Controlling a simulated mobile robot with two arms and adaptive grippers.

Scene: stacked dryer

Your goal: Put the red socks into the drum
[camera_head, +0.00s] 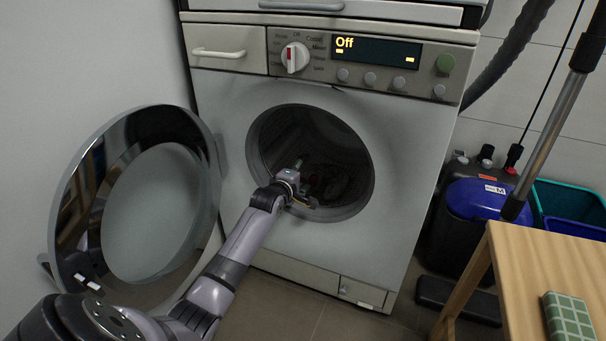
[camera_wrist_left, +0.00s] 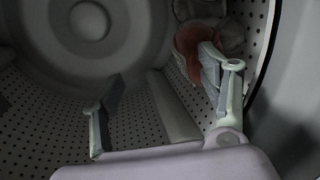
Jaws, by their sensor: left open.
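The washer drum (camera_head: 318,140) is open, and my left arm reaches in through its round opening. My left gripper (camera_wrist_left: 160,100) is inside the drum, open, with nothing between its fingers. Red fabric, which looks like the red socks (camera_wrist_left: 187,46), lies on the perforated drum wall beside the right fingertip, outside the gap between the fingers. That finger partly hides it, and I cannot tell if they touch. Greyish fabric (camera_wrist_left: 231,36) lies next to it. In the head view the drum's inside is dark and my gripper covers part of it. My right gripper is not in view.
The round door (camera_head: 70,205) is swung open to the left, beside my arm. A wooden table (camera_head: 535,275) with a green checked item (camera_head: 569,318) stands at the lower right. A dark bin with a blue lid (camera_head: 478,200) is behind it. The washer display reads Off.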

